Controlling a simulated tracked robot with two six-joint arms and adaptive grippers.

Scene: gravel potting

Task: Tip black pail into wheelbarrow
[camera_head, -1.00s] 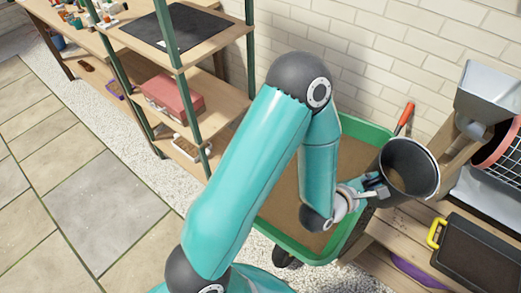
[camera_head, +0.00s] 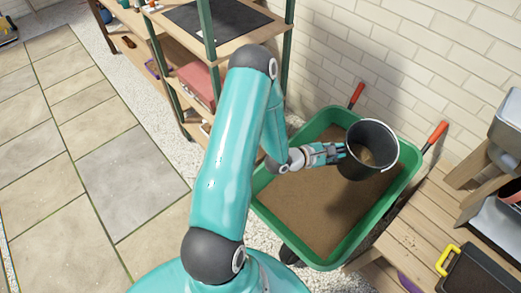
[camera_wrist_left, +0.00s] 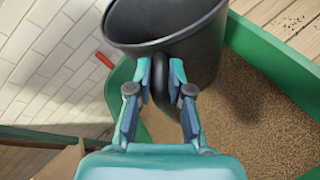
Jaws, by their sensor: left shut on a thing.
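The black pail (camera_head: 358,168) is held above the right part of the green wheelbarrow (camera_head: 266,210) in the head view. It looks nearly upright, with its open top towards the camera and some brown material inside. My left gripper (camera_head: 340,152) is shut on the pail's side. The left wrist view shows my left gripper (camera_wrist_left: 161,75) closed around the black handle (camera_wrist_left: 161,88) of the pail (camera_wrist_left: 200,55). The wheelbarrow tray (camera_wrist_left: 265,55) lies below it with brown gravel inside. My right gripper is not in view.
A wooden bench (camera_head: 428,212) with a black tray with a yellow handle (camera_head: 480,275) stands at the right. A shelf rack (camera_head: 205,40) stands behind on the left. The brick wall (camera_head: 400,60) is close behind the wheelbarrow's red grips (camera_head: 356,95).

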